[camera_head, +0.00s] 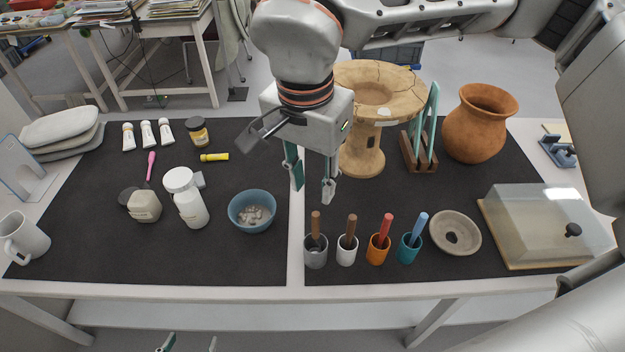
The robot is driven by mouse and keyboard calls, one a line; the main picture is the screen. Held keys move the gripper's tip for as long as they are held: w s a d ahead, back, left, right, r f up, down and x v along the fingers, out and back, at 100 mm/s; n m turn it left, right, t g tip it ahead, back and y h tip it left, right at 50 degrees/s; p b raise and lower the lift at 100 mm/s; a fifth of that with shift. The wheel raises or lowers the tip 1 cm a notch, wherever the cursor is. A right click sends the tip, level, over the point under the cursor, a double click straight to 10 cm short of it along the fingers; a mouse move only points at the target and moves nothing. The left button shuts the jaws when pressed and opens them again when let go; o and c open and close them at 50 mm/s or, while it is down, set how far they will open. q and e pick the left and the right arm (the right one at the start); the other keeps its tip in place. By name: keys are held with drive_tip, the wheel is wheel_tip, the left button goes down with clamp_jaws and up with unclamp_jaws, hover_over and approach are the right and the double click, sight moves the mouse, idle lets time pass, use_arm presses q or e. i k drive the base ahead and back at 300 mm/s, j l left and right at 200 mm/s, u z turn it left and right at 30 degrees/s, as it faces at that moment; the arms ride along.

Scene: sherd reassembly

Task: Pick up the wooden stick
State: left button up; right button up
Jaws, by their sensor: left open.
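Two brown, wood-coloured sticks stand upright in cups at the front of the right mat: one stick (315,224) in a grey cup (316,256), the other stick (351,228) in a white cup (346,254). I cannot tell which is the wooden stick meant. My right gripper (312,194) hangs above the mat, behind these cups, pointing down. Its fingers are apart, with nothing between them. Only the fingertips of my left gripper (188,345) show, apart, at the bottom edge in front of the table.
An orange cup (377,252) with a red stick and a teal cup (408,250) with a blue stick stand right of the white cup. A blue bowl of sherds (251,211) is left. A clay pedestal dish (361,145) stands close behind my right gripper.

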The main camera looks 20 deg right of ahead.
sight(349, 239)
drive_tip(key=k, duration=1)
